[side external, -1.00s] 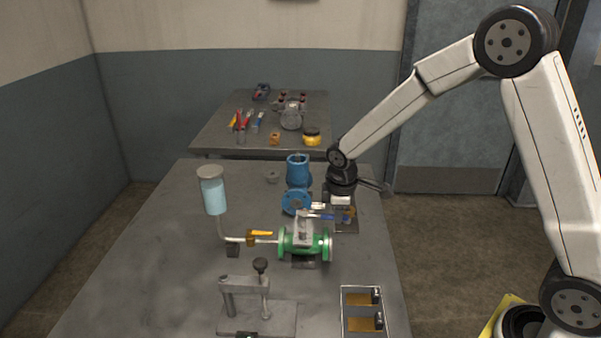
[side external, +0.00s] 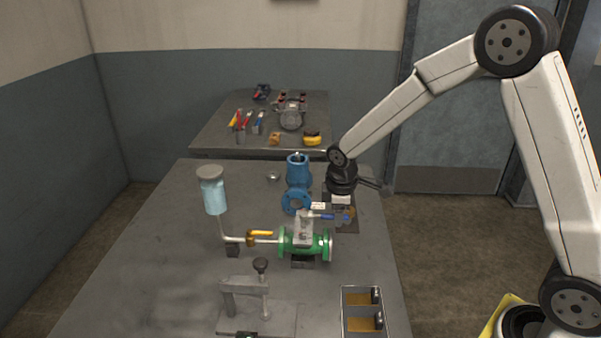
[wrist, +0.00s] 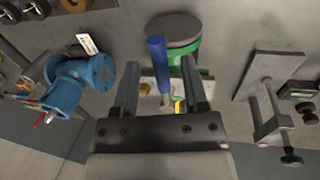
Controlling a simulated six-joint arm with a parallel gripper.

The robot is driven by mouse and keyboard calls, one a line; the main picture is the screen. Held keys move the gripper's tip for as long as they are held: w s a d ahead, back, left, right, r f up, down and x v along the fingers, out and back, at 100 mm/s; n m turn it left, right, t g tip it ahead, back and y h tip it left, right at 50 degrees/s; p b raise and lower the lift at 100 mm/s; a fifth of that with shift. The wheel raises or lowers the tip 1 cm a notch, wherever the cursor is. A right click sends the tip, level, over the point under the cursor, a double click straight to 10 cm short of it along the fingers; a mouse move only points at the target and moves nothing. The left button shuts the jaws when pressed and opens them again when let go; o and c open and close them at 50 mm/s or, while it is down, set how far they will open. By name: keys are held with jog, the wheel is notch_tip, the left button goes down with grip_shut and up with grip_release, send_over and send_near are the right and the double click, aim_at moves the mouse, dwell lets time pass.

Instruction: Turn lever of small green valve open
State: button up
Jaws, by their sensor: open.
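The small green valve (side external: 303,243) lies on the grey table, with a flange at each end and a pale grey top. A lever with a blue grip (side external: 322,216) extends to the right from its top. In the wrist view, the blue grip (wrist: 156,53) shows between my finger lines, with the green body (wrist: 186,52) behind it. My gripper (wrist: 160,62) is open, one finger on each side of the lever in that view. I cannot tell whether the fingertips reach the lever's depth or touch it. In the side view my fingers are mostly hidden.
A blue valve (side external: 297,172) stands behind the green one. A grey clamp fixture (side external: 257,318) and a tray (side external: 362,295) are in front. The table's left side is clear.

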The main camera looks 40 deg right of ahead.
notch_tip(320, 180, up, 8)
jog(key=s+a, duration=0.1)
jog(key=shift+f, duration=0.2)
dwell(0.3)
jog(key=shift+s+a, duration=0.1)
jog(key=shift+s, duration=0.05)
jog(key=s+a+f+m, duration=0.1)
jog(key=s+f+m, duration=0.1)
jog(key=s+m, duration=0.2)
jog(key=s+a+f+m+t+y, duration=0.1)
jog(key=s+f+m, duration=0.2)
jog(key=s, duration=0.8)
jog(key=shift+f+m+y, duration=0.3)
jog(key=shift+f+m, duration=0.05)
jog(key=shift+m, duration=0.55)
